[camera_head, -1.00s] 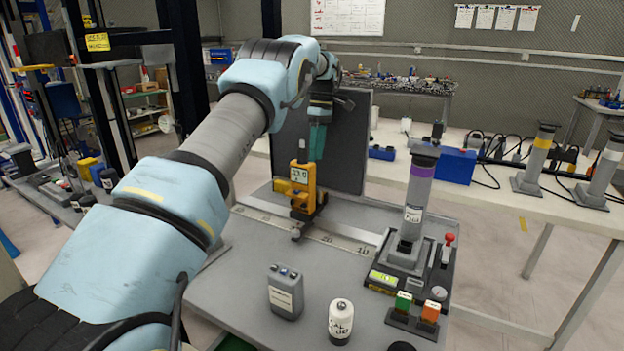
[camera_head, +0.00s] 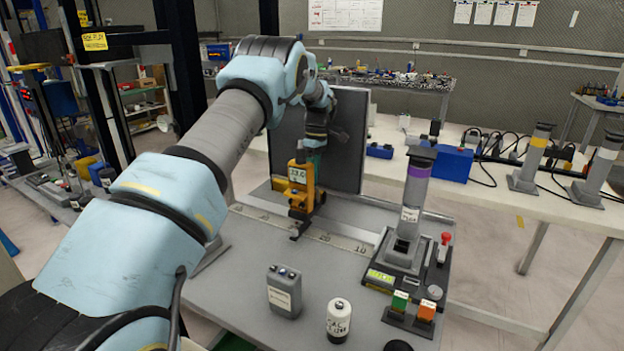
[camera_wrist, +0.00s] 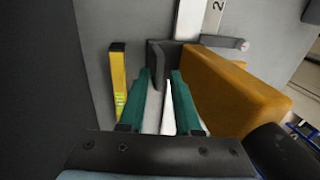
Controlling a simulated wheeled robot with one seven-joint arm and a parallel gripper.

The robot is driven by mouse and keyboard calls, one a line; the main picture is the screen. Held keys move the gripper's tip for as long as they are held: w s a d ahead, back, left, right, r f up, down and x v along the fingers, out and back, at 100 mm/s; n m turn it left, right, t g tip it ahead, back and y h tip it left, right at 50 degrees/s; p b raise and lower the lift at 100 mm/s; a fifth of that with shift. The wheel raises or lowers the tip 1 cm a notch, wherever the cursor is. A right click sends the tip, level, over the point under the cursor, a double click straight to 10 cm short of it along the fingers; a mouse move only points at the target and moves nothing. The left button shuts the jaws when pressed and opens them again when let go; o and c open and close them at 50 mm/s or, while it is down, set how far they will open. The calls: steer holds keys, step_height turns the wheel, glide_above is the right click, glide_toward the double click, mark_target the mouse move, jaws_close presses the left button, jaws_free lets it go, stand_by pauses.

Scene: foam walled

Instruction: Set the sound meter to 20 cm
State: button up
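The sound meter (camera_head: 302,185) is an orange-yellow upright box with a small display, standing on a ruler rail (camera_head: 345,243). Its display digits are too small to read surely. Its dark foot is left of the 20 mark. My gripper (camera_head: 315,143) is just behind the meter's top, partly hidden by it. In the wrist view, my gripper's teal fingers (camera_wrist: 161,78) are apart, left of the orange meter body (camera_wrist: 235,90). A dark grey plate (camera_wrist: 157,55) stands at the fingertips beside the meter. I cannot tell whether the fingers touch it.
A dark foam panel (camera_head: 345,135) stands behind the rail. To the right is a grey post with a purple band (camera_head: 413,190) with green and orange buttons (camera_head: 412,303) in front. A grey box (camera_head: 284,290) and white cylinder (camera_head: 339,318) stand at the table's front.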

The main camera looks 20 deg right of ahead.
jaws_close()
stand_by(1.1)
